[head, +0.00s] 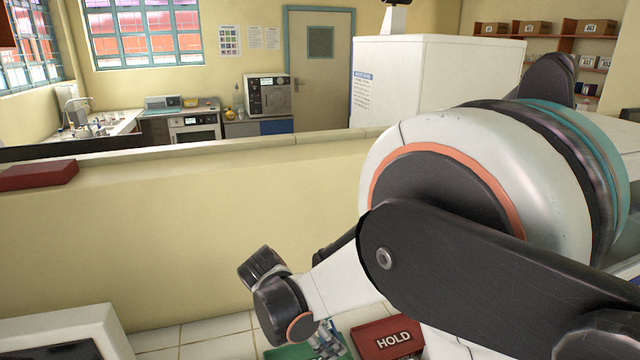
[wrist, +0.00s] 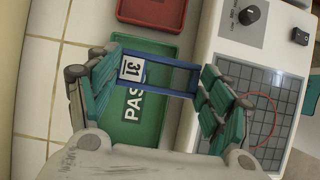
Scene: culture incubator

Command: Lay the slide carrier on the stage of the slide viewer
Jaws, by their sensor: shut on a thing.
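The slide carrier is a blue frame (wrist: 162,60) with a white label reading 31, in the wrist view. My gripper (wrist: 160,80) is shut on it, with a teal-padded finger at each end. The carrier is above the green PASS tray (wrist: 150,128); I cannot tell the height. The slide viewer (wrist: 232,45) is the white device at right, with a knob. Its gridded dark stage (wrist: 262,85), marked with a red circle, lies right of the carrier, with the right finger partly over its near edge.
A red HOLD tray (head: 388,338) lies beside the green tray; it also shows at the top of the wrist view (wrist: 152,12). A white device (head: 75,325) stands at the lower left of the head view. A low cream wall (head: 180,230) runs behind the tiled counter.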

